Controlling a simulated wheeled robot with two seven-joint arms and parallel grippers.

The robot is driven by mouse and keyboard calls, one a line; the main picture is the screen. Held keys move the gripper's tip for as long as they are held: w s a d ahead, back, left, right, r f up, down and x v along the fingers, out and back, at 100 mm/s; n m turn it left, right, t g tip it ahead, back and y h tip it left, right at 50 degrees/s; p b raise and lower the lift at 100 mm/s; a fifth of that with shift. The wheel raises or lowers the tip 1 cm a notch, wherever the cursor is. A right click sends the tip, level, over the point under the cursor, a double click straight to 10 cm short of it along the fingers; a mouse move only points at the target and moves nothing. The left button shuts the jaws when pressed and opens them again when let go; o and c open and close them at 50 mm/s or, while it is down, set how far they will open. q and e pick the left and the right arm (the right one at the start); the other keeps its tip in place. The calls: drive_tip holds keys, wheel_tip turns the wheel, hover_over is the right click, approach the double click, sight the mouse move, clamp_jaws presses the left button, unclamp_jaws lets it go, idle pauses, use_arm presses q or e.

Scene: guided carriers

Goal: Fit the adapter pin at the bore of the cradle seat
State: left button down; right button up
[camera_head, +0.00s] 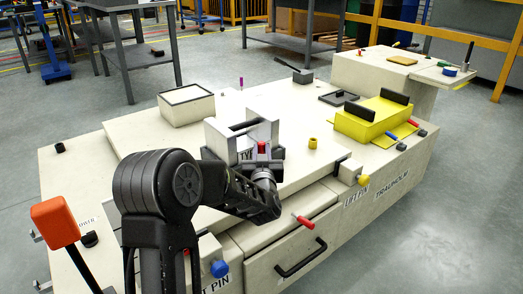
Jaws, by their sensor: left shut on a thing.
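My left arm reaches in from the bottom, and its left gripper (262,160) is at the front right of a light grey slotted block (217,137) on the bench. A small red piece (262,147) shows between its fingers, and the gripper is shut on it. Whether this is the adapter pin I cannot tell, as its lower part is hidden. A yellow cradle (354,124) with two black pads stands at the right. No bore can be made out, and which part is the cradle seat is unclear. My right gripper is not in view.
A yellow ring (313,142) stands alone on the bench top (300,172). A pale open box (186,104) and a purple pin (241,83) are behind. Red-handled (304,222) and yellow-knobbed (363,180) parts line the front edge. An orange-topped lever (54,221) rises at left.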

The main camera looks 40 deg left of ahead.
use_arm(q)
drive_tip(key=shift+f, duration=1.15)
drive_tip(key=shift+f, duration=0.3)
drive_tip(key=c, duration=1.2)
unclamp_jaws()
